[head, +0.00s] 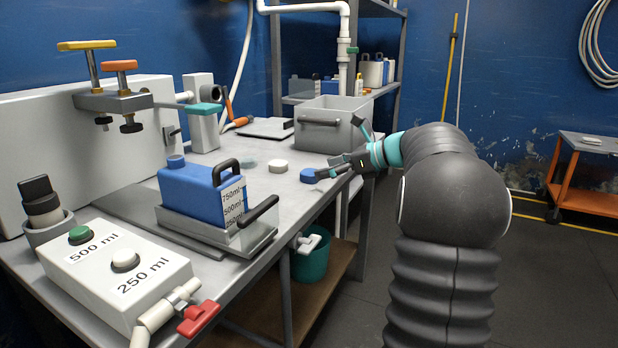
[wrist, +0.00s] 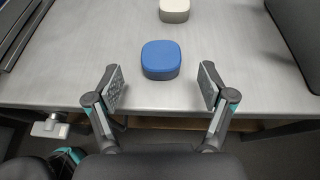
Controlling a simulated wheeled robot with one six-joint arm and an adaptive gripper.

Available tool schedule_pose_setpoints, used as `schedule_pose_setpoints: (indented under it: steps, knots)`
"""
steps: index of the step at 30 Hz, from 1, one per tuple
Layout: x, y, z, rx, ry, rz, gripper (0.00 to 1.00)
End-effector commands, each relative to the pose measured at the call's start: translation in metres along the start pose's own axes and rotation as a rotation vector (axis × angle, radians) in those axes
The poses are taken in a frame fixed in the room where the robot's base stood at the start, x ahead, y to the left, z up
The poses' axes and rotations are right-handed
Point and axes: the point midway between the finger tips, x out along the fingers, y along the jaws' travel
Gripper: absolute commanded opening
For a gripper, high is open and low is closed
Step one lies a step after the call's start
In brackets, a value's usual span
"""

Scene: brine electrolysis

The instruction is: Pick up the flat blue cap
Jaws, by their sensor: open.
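The flat blue cap (head: 308,175) lies on the grey metal table near its front edge. In the wrist view the blue cap (wrist: 161,60) is a rounded, low block just ahead of the fingertips, roughly centred between them. My gripper (head: 338,160) is open and empty, at the table edge beside the cap. In the wrist view my gripper's fingers (wrist: 160,87) stand wide apart, with bare table between them and the cap. No contact with the cap shows in the wrist view.
A whitish cap (wrist: 174,10) lies beyond the blue one, and it also shows in the head view (head: 278,166). A grey bin (head: 322,135) stands close behind. A blue jug (head: 190,185) stands in a tray to the left.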

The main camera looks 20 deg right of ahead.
Motion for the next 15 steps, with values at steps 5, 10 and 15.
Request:
schedule_pose_setpoints:
  steps: [5,10,15]
  knots:
    - [0.009,0.000,0.000,0.000,0.000,0.000,0.81]
    - [0.021,0.000,0.000,-0.001,0.000,0.001,0.81]
    - [0.045,-0.001,0.001,-0.001,0.000,0.002,0.81]
